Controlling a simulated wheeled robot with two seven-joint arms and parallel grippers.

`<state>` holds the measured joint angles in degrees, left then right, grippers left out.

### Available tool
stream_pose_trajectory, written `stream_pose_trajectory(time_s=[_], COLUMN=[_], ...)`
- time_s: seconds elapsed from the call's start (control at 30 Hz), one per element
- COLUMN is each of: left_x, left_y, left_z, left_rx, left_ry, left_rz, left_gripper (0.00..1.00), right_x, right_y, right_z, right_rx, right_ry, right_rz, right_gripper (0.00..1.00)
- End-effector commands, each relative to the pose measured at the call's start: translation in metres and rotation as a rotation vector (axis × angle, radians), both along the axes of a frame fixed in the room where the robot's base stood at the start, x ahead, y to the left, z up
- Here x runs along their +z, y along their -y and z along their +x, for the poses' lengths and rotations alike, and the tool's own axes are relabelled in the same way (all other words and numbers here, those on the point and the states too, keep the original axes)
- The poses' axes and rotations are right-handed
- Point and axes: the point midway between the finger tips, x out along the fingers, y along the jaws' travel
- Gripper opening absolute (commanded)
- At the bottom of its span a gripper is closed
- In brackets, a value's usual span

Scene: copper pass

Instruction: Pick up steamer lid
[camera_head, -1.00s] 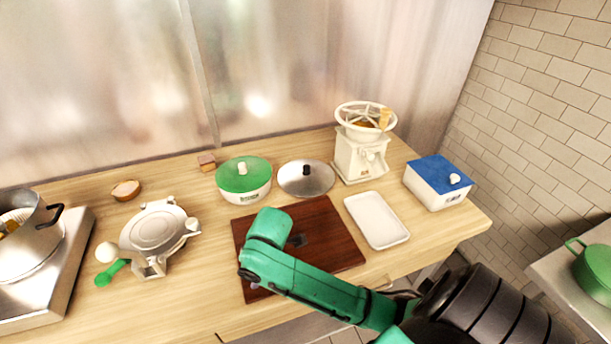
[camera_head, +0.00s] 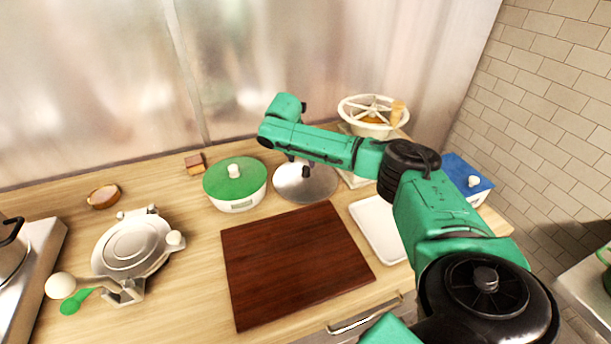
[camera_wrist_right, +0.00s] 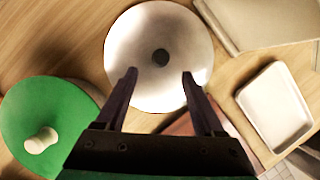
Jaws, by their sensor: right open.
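The steamer lid (camera_head: 311,185) is a round silver metal lid with a small dark knob, lying on the wooden counter at the back. In the right wrist view the lid (camera_wrist_right: 185,45) fills the upper middle, its knob (camera_wrist_right: 160,58) ahead of and between the fingers. My right gripper (camera_wrist_right: 159,76) is open and empty, pointing down above the lid. In the head view its fingers (camera_head: 297,158) are small and partly hidden by my green arm, over the lid's far part. My left gripper is not in view.
A green-lidded pot (camera_head: 236,196) stands just left of the lid. A brown cutting board (camera_head: 290,262) lies in front, a white tray (camera_head: 372,226) to the right.

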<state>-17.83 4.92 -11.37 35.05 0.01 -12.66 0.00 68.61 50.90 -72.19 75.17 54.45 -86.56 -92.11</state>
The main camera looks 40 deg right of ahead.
Motion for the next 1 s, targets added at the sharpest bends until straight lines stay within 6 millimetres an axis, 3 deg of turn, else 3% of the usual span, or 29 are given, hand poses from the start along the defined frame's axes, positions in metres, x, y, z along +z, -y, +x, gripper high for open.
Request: stream_pose_trajectory(time_s=[0.27,0.37,0.6,0.67,0.8,1.0], left_x=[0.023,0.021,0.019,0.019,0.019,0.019], left_y=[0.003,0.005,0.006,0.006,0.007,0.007], left_z=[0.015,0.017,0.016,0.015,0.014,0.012], left_rx=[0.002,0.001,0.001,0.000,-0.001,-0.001], left_ry=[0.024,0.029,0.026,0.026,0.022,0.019], left_rz=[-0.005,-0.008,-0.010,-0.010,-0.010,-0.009], left_gripper=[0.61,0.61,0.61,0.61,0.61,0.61], right_x=[-0.035,-0.054,-0.059,-0.059,-0.059,-0.058], right_y=[0.018,0.022,0.024,0.024,0.024,0.024], right_z=[0.005,0.008,0.009,0.009,0.009,0.009], right_rx=[-0.003,0.000,0.001,0.001,0.001,0.001], right_ry=[-0.001,0.001,0.003,0.003,0.003,0.003], right_rz=[-0.001,0.000,-0.001,-0.001,-0.001,-0.001], right_gripper=[0.70,0.70,0.70,0.51,0.00,0.00])
